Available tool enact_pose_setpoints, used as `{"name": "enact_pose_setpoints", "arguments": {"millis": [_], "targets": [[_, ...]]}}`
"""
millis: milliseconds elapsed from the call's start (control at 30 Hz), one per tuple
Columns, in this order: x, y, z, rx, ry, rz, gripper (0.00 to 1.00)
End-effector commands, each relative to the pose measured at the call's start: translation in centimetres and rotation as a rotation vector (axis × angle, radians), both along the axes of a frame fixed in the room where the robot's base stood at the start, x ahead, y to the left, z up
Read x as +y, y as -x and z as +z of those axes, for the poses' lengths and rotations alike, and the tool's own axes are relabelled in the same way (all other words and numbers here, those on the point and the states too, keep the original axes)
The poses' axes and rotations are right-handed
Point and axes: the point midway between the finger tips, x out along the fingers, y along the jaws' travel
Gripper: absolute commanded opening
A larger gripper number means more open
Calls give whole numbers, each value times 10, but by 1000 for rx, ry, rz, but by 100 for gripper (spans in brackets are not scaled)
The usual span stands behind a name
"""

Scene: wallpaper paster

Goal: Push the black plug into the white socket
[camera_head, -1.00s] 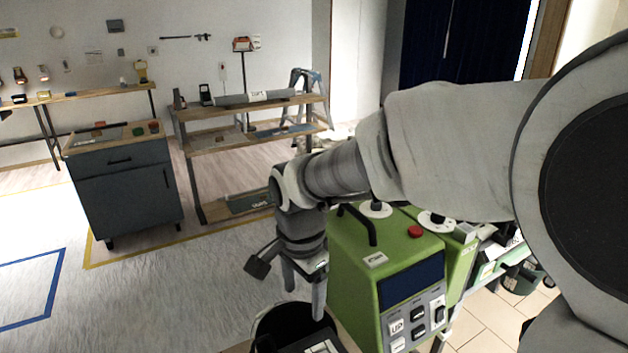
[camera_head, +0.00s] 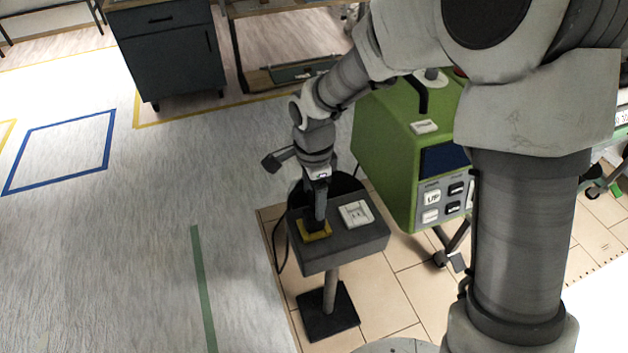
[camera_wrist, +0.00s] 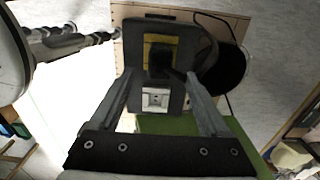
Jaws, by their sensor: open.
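The black plug (camera_wrist: 159,64) stands on a yellow square (camera_wrist: 148,50) on top of a dark grey box (camera_head: 345,240). In the head view the plug is largely hidden behind my gripper and merges with it; the yellow square (camera_head: 314,232) shows around its foot. The white socket (camera_head: 356,213) is on the same box, to the right of the yellow square; it also shows in the wrist view (camera_wrist: 155,99), below the plug. My gripper (camera_wrist: 159,78) points down over the box, its fingers apart on either side of the plug. I cannot tell whether they touch it.
The box stands on a post with a black square foot (camera_head: 328,311). A black round bin (camera_wrist: 224,68) and a dark cable are beside it. A green machine (camera_head: 395,150) stands close on the right. The floor to the left is clear, with blue, yellow and green tape lines.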

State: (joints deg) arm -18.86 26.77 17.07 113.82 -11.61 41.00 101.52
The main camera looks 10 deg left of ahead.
Motion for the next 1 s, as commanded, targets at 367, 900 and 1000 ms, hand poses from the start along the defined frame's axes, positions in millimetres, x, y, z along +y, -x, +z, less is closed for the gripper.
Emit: {"name": "enact_pose_setpoints", "arguments": {"millis": [367, 900, 1000], "targets": [[0, 1, -62, 3, 2, 1, 80], [0, 0, -70, 0, 0, 1, 62], [0, 0, -70, 0, 0, 1, 44]]}}
